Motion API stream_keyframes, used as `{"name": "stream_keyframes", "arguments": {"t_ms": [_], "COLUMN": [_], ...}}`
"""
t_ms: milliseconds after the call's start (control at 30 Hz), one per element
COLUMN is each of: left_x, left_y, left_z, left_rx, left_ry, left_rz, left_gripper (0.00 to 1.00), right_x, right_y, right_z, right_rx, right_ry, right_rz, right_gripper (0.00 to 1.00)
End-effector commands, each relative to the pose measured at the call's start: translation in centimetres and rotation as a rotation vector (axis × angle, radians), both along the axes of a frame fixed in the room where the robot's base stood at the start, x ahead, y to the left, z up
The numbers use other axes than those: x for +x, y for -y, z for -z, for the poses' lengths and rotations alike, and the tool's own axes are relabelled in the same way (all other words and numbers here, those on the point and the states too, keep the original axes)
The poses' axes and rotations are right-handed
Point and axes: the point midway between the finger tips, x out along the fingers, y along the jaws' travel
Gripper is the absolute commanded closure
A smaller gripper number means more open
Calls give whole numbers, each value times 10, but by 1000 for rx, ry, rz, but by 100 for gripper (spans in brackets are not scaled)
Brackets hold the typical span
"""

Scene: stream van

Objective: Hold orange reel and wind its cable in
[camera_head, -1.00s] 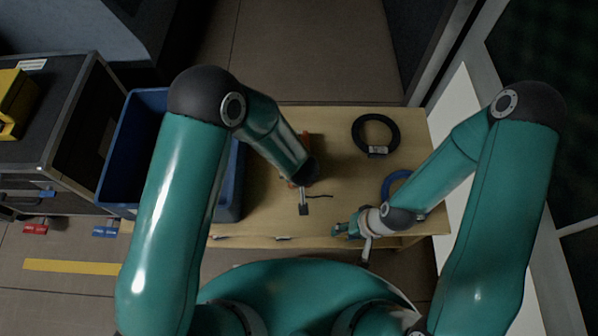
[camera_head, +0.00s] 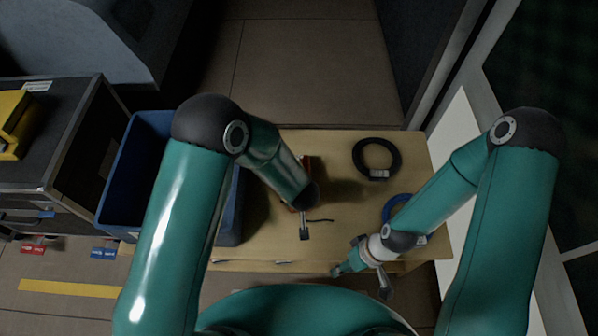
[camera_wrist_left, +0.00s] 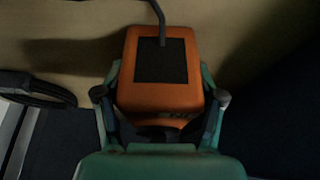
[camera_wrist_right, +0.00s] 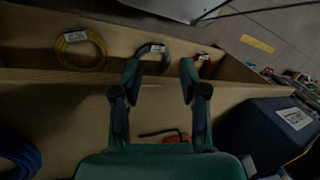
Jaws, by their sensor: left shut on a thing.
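The orange reel (camera_wrist_left: 125,85) is between the fingers of my left gripper (camera_wrist_left: 160,105), which is shut on it. It has a dark square panel, and a dark rod or cable rises from it. In the head view my left forearm hides most of the reel (camera_head: 306,163); a short rod with a dark end block (camera_head: 304,233) and a thin dark cable (camera_head: 321,220) show below the wrist. My right gripper (camera_head: 338,270) is at the table's front edge, apart from the reel.
A black cable coil (camera_head: 358,160) and a partly covered blue coil (camera_head: 388,208) lie on the wooden table (camera_head: 340,145). A blue bin (camera_head: 112,185) stands left. A shelf below holds a yellow coil (camera_wrist_right: 60,48), a dark coil (camera_wrist_right: 152,66) and a reddish thing (camera_wrist_right: 203,66).

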Motion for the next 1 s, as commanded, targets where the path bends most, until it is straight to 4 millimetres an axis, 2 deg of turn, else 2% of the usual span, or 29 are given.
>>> {"name": "stream_keyframes", "arguments": {"t_ms": [133, 267, 467, 633, 767, 833, 900, 1000], "left_x": [0, 0, 0, 0, 0, 0, 0, 0], "left_y": [0, 0, 0, 0, 0, 0, 0, 0], "left_z": [0, 0, 0, 0, -1, -1, 0, 0], "left_rx": [0, 0, 0, 0, 0, 0, 0, 0], "left_ry": [1, 1, 1, 1, 1, 1, 1, 1], "left_rz": [-1, -1, -1, -1, -1, 0, 0, 0], "left_gripper": [95, 95, 95, 95, 95, 95, 95, 95], "right_x": [5, 19, 55, 100, 147, 178, 204, 235], "right_y": [2, 6, 12, 13, 6, -6, -23, -60], "right_z": [0, -2, -14, -38, -72, -101, -132, -174], "right_rx": [61, 121, 213, 280, 311, 301, 263, 142], "right_ry": [59, 129, 256, 357, 414, 434, 442, 476], "right_rz": [-360, -692, -1235, -1726, -2130, -2349, -2512, -2626], "right_gripper": [57, 57, 57, 57, 57, 57, 57, 57]}}
